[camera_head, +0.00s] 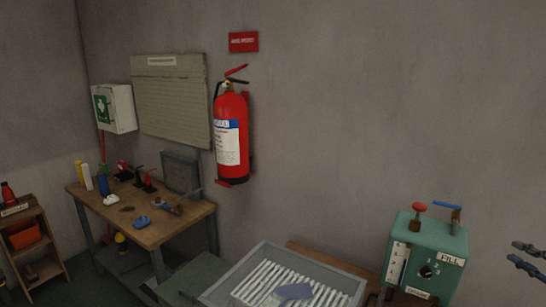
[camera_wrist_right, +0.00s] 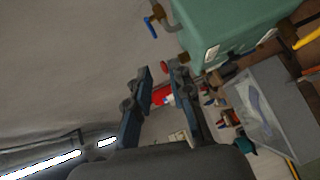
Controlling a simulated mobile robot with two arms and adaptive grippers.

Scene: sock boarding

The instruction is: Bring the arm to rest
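My right gripper (camera_head: 527,257) shows at the right edge of the head view, in the air beside the green fill machine (camera_head: 440,252). In the right wrist view my right gripper (camera_wrist_right: 162,82) has its two dark fingers apart, with nothing held between them. The green machine (camera_wrist_right: 225,28) shows beyond the fingers there, apart from them. My left gripper is in neither view.
A grey tray (camera_head: 225,279) with white slats and a bluish piece on it stands at bottom centre. A wooden workbench (camera_head: 160,229) with small tools stands at left. A red fire extinguisher (camera_head: 231,135) hangs on the wall. The wall right of it is bare.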

